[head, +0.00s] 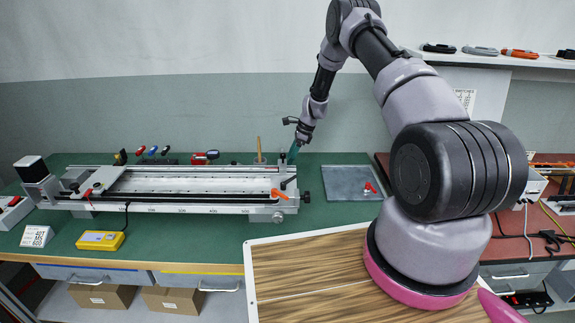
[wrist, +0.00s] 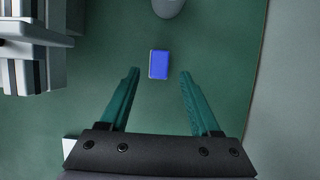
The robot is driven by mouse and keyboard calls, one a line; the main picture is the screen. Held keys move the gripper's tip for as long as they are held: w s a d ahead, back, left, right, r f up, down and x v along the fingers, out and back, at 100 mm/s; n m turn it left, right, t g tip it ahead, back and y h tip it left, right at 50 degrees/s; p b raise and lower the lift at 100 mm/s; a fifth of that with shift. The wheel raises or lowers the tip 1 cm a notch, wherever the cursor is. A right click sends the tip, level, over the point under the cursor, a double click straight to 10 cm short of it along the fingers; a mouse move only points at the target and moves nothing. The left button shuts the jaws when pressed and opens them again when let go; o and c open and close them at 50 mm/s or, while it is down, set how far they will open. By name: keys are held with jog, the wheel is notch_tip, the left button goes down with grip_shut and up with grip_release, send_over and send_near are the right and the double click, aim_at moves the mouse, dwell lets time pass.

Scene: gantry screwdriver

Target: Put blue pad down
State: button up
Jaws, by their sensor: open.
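The blue pad (wrist: 159,64) is a small blue rectangle with a pale edge. In the wrist view it lies on the green bench top (wrist: 105,55), just beyond and between my fingertips. My gripper (wrist: 160,74) has its two teal fingers spread apart, with clear gaps to the pad on both sides and nothing held. In the head view my gripper (head: 293,154) points down at the back of the bench, near the right end of the gantry rail (head: 185,183). I cannot make out the pad in the head view.
In the wrist view a grey round object (wrist: 167,7) stands just beyond the pad, and a grey machine part (wrist: 30,48) is at left. In the head view a grey metal plate (head: 345,184) lies right of the rail. A yellow box (head: 100,240) sits in front.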

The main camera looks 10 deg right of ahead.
jog(key=s+d+r+n+t, duration=0.1)
jog(key=s+r+n, duration=0.1)
jog(key=r, duration=1)
jog(key=s+d+r+n, duration=0.2)
jog(key=r, duration=1.1)
jog(key=s+r+n+t+h, duration=0.1)
jog(key=s+r+n, duration=0.1)
jog(key=s+r, duration=0.4)
jog(key=s+r+n, duration=0.1)
jog(key=s+r, duration=0.2)
jog(key=r, duration=0.5)
jog(key=s+r+n+t, duration=0.1)
jog(key=s+r+n, duration=0.2)
jog(key=s+r, duration=0.35)
jog(key=s+r+n+t, duration=0.1)
jog(key=s+r+n, duration=0.15)
jog(key=s, duration=0.75)
jog(key=s+r+n+t+h, duration=0.1)
jog(key=s+n+t, duration=0.1)
jog(key=s, duration=1.1)
jog(key=shift+d+r+n, duration=0.2)
jog(key=shift+d+n, duration=0.1)
jog(key=shift+n, duration=0.55)
